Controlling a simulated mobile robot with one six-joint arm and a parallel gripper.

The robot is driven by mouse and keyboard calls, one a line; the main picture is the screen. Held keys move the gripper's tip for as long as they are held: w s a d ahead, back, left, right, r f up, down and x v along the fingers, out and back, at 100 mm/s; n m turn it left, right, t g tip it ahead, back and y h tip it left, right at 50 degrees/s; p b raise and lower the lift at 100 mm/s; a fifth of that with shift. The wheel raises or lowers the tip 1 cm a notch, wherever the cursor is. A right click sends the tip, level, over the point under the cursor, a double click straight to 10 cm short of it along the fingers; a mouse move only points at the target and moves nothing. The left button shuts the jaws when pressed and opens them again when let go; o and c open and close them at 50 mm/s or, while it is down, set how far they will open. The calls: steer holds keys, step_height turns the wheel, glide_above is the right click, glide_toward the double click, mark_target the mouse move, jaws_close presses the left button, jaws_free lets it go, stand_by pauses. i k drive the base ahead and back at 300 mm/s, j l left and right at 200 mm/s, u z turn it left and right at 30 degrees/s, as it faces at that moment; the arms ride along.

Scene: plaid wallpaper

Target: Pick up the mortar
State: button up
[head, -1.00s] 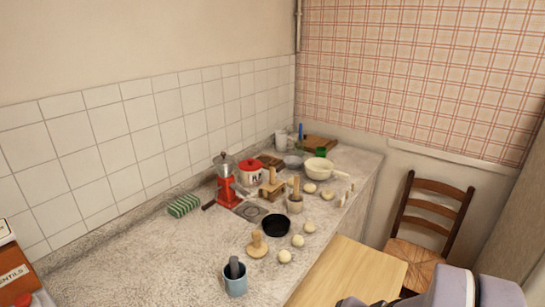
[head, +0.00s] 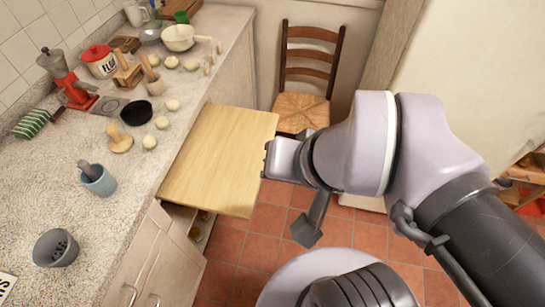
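Two vessels on the counter could be the mortar. A light blue cup (head: 101,184) stands near the counter's front, with a dark grey pestle-like rod (head: 88,170) leaning in it. Farther back stands a small beige vessel (head: 155,87) with a wooden pestle-like handle (head: 147,65) rising from it. My gripper (head: 268,160) is at the end of my arm, to the right of both vessels, over the right edge of the pale wooden board. It touches neither vessel. Its fingers are too small and dark to tell open from shut.
A grey bowl (head: 55,250) with dark spots inside stands at the lower left. A wooden stamp (head: 119,142), black pan (head: 137,112), pale balls and red grinder (head: 70,86) crowd the counter behind. The wooden board (head: 220,160) juts out bare. A chair (head: 305,75) stands beyond.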

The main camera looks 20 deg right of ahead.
mark_target(56, 248)
steer(key=u, duration=2)
steer(key=i+j+u, duration=0.25)
steer(key=i, duration=0.2)
steer(key=i+j+u, duration=0.2)
steer(key=i, duration=0.3)
steer(key=l, duration=0.1)
